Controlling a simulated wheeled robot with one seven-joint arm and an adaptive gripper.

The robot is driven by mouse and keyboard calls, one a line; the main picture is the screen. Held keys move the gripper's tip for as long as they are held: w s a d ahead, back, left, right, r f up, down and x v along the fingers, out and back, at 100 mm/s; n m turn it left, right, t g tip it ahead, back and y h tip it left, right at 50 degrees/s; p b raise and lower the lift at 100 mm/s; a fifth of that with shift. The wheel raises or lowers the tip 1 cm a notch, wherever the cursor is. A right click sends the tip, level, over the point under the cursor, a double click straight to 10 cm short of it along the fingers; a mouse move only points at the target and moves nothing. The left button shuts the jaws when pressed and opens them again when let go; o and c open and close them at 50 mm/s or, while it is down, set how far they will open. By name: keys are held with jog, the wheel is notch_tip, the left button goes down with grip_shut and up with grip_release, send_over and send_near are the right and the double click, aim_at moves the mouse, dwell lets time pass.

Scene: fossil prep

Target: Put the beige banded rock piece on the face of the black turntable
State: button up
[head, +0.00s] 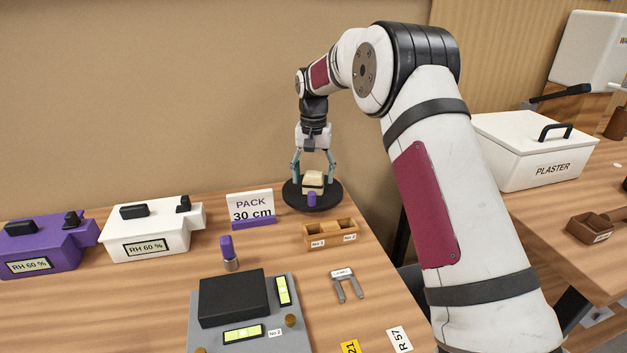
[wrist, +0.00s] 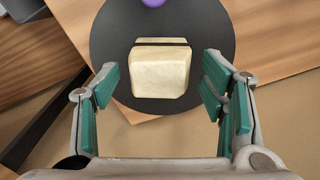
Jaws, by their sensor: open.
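The beige rock piece (head: 313,181) with a dark band rests on the face of the black turntable (head: 328,202) at the back of the table. In the wrist view the rock piece (wrist: 160,75) lies on the round black face (wrist: 213,35), its dark band toward the top of the picture. My gripper (head: 313,172) is above the turntable, pointing down. In the wrist view my gripper (wrist: 161,88) is open, with a finger to each side of the rock and a visible gap on both sides.
A purple knob (head: 311,200) stands at the turntable's front edge. A wooden two-part tray (head: 331,233) is in front, and a PACK 30 cm sign (head: 251,205) stands to the left. A grey scale (head: 205,335) and a purple-topped cylinder (head: 229,254) are nearer.

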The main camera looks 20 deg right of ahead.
aim_at(314, 173)
notch_tip(314, 173, up, 10)
jog(key=shift+f+p, duration=0.15)
jog(key=shift+p, duration=0.25)
jog(key=s+r+n, duration=0.1)
jog(key=s+r, duration=0.3)
jog(key=s, duration=0.4)
jog(key=s+r+n+t, duration=0.1)
jog(key=s+r, duration=0.4)
jog(key=s, duration=0.3)
jog(key=s+r, duration=0.4)
jog(key=s, duration=0.4)
jog(key=s+f+n, duration=0.1)
jog(key=s+f, duration=0.2)
jog(key=s, duration=0.6)
jog(key=s+f, duration=0.3)
jog(key=s, duration=0.6)
jog(key=s+f+n, duration=0.1)
jog(key=s+f, duration=0.2)
jog(key=s, duration=0.6)
jog(key=shift+f+n+t, duration=0.3)
jog(key=shift+f+t, duration=0.05)
jog(key=shift+t, duration=0.05)
jog(key=shift+a, duration=0.1)
